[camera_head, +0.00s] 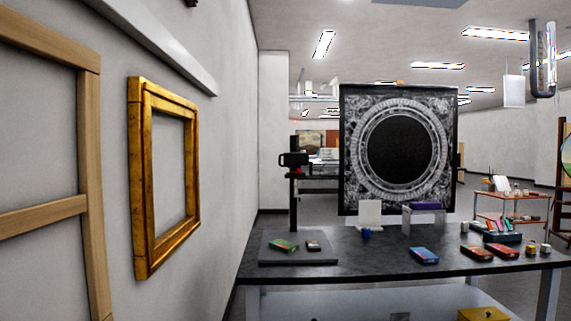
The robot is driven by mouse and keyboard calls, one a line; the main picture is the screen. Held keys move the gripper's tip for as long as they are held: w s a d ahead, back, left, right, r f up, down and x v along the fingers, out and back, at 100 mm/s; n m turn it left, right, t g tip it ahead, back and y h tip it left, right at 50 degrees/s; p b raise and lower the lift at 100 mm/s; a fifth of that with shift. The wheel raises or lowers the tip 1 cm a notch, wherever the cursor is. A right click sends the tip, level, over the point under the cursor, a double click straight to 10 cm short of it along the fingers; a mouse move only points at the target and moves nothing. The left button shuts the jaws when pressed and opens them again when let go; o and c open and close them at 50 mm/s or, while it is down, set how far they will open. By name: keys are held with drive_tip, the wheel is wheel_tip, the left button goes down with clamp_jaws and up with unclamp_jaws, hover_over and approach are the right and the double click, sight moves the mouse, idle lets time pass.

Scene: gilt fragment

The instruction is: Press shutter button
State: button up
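A black camera-like device (295,160) sits at the top of a dark upright post (293,200) at the back left of the dark table. A shutter button cannot be made out at this size. Below the device, a flat dark grey board (270,258) lies on the table's left end. My gripper is not in view.
The dark table (385,263) holds a blue box (424,255), red boxes and small jars. A large black patterned panel (350,150) stands behind. A gilt frame (140,190) hangs on the left wall, near a wooden frame (92,190). A shelf cart (500,207) stands right.

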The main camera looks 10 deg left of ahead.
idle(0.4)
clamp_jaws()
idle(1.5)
